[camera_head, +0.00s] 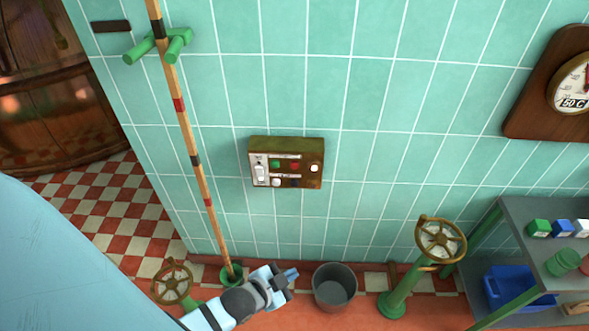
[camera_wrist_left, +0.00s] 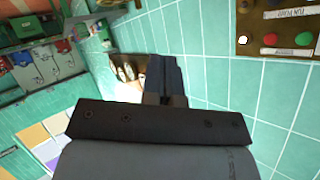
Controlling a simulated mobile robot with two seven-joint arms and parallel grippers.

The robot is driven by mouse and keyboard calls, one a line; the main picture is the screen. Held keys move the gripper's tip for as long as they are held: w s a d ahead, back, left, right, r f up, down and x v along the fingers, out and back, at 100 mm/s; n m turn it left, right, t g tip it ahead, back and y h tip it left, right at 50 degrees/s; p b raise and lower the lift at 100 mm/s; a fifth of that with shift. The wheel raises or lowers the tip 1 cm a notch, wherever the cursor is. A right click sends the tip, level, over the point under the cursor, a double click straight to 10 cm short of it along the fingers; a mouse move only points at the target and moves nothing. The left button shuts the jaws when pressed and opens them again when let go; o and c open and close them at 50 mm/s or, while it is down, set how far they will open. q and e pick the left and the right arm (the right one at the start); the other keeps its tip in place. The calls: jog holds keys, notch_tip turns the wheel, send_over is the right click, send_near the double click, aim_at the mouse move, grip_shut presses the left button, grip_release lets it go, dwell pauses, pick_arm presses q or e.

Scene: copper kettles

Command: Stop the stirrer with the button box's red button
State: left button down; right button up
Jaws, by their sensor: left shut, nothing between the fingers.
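The button box (camera_head: 287,163) is mounted on the tiled wall near the middle of the head view. Its red button (camera_head: 295,166) sits right of a green button (camera_head: 275,163), with white buttons and a dark one around them. In the left wrist view the box (camera_wrist_left: 258,43) is partly cut off at the upper right, with a red button (camera_wrist_left: 304,38) showing. My left gripper (camera_head: 291,273) is shut and empty, well below the box and apart from it. Its fingers (camera_wrist_left: 165,76) show in the wrist view. My right gripper is out of view. I cannot identify the stirrer.
A banded wooden pole (camera_head: 188,135) leans on the wall left of the box. A grey bucket (camera_head: 335,287) stands close right of my left gripper. The wall around the box is clear.

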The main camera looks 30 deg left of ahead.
aim_at(295, 165)
pick_arm(q)
jog(key=w+a+r+m+t+b, duration=0.1)
jog(key=w+a+m+t+b, duration=0.1)
jog(key=w+a+m, duration=0.3)
jog(key=w+a+r+m+t+h+b, duration=0.1)
jog(key=w+a+m+t+b, duration=0.2)
jog(key=w+m, duration=0.9)
jog(key=a+m, duration=0.3)
jog(key=m, duration=0.1)
jog(key=shift+w+a+r+m+t+h, duration=0.3)
jog(key=shift+w+r+m+t, duration=0.1)
jog(key=shift+w, duration=0.1)
jog(key=w+a+b, duration=0.3)
jog(key=w+a, duration=0.1)
jog(key=w, duration=0.3)
jog(key=shift+w+a, duration=0.15)
jog(key=shift+a, duration=0.1)
